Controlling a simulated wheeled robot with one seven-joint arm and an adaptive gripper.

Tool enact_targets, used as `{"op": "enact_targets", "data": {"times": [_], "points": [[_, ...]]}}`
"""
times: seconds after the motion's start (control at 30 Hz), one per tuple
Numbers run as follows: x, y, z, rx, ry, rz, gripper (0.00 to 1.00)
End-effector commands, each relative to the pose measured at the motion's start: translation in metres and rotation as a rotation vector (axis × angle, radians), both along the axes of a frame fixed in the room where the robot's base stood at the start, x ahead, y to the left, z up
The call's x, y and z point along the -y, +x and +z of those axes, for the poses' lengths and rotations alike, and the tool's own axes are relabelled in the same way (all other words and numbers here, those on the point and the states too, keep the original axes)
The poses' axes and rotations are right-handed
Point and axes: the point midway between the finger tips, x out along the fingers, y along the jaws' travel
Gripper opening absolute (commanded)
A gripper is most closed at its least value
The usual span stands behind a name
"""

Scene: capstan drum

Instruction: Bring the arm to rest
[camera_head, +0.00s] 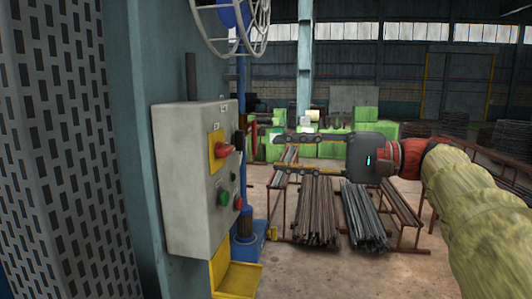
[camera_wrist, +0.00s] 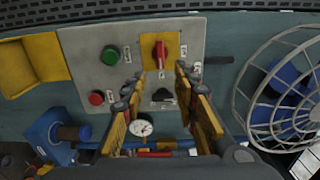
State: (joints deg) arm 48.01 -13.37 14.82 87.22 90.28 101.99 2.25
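My gripper (camera_head: 277,155) is open and empty in the head view, its two fingers apart and pointing left toward the grey control box (camera_head: 185,185). A visible gap lies between the fingertips and the box. In the wrist view the open fingers (camera_wrist: 158,80) face the box's panel. The red switch (camera_wrist: 160,52) on its yellow plate and a black knob (camera_wrist: 162,96) show between or just beyond the fingertips. A green button (camera_wrist: 110,55) and a red button (camera_wrist: 96,98) lie to their left. I see nothing held. My arm reaches in from the right in the head view.
A caged blue fan (camera_head: 235,20) hangs above the box. A blue machine part (camera_head: 248,245) and a yellow bracket (camera_head: 236,278) stand below it. Racks of metal bars (camera_head: 318,210) and green machines (camera_head: 372,135) are behind my gripper. A perforated panel (camera_head: 55,120) fills the left.

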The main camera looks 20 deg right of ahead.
Motion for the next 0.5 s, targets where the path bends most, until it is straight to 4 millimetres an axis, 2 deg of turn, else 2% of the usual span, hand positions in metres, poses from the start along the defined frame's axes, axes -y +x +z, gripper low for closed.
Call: {"op": "enact_targets", "data": {"times": [0.13, 0.5], "points": [[0.0095, -0.0065, 0.0, 0.0, 0.0, -0.001, 0.3], [0.0112, -0.0081, -0.0001, 0.0, 0.0, 0.0, 0.3]]}}
